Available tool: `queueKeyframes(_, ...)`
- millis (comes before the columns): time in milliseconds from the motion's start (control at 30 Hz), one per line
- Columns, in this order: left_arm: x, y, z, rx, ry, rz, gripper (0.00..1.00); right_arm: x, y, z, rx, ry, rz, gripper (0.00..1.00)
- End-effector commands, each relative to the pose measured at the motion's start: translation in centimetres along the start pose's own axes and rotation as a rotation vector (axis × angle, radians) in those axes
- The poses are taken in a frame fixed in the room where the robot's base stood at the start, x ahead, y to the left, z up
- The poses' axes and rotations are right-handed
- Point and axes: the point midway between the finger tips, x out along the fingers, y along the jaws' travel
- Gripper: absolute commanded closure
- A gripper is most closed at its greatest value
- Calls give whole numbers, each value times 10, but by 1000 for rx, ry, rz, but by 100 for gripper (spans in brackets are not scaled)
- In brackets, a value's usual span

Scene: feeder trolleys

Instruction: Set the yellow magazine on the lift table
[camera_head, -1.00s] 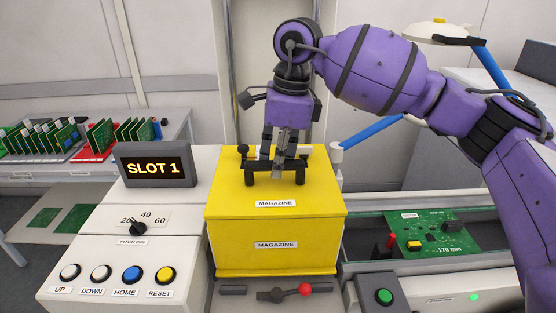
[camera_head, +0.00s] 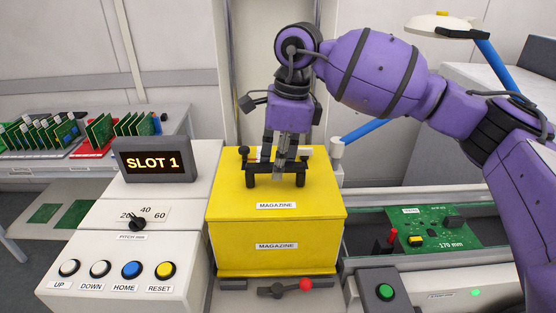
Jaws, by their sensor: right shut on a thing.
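The yellow magazine (camera_head: 276,227) is a box with two "MAGAZINE" labels, upright in the middle of the head view. My right gripper (camera_head: 279,174) is shut on the black handle on top of the magazine. The lift table (camera_head: 250,299) shows only as a grey surface with a red-knobbed lever in front of the magazine; the rest is hidden behind the box. I cannot tell whether the magazine's underside touches it. My left gripper is not in view.
A control panel (camera_head: 120,276) with several buttons and a "SLOT 1" display (camera_head: 153,161) stands close on the left. A conveyor with a green board (camera_head: 436,229) lies close on the right. Racks of green boards (camera_head: 103,134) stand on a bench at the far left.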

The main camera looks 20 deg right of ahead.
Motion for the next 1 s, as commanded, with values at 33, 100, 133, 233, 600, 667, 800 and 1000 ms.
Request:
queueKeyframes(33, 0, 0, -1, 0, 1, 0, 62, -5, -1, 2, -1, -6, -9, 100)
queueKeyframes(100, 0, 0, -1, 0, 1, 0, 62, -5, -1, 2, -1, -6, -9, 100)
queueKeyframes(133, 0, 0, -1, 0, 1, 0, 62, -5, -1, 2, -1, -6, -9, 100)
queueKeyframes(233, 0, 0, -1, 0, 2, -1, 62, -5, -1, 2, -1, -6, -9, 100)
queueKeyframes(600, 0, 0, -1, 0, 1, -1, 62, -4, -1, 1, -1, -6, -9, 100)
queueKeyframes(667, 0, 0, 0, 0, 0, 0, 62, -3, -1, 1, -1, -6, -9, 100)
queueKeyframes(800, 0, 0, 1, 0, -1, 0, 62, -1, -1, 1, -1, -6, -8, 100)
queueKeyframes(1000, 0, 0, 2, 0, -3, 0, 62, 2, -1, 1, -1, -6, -8, 100)
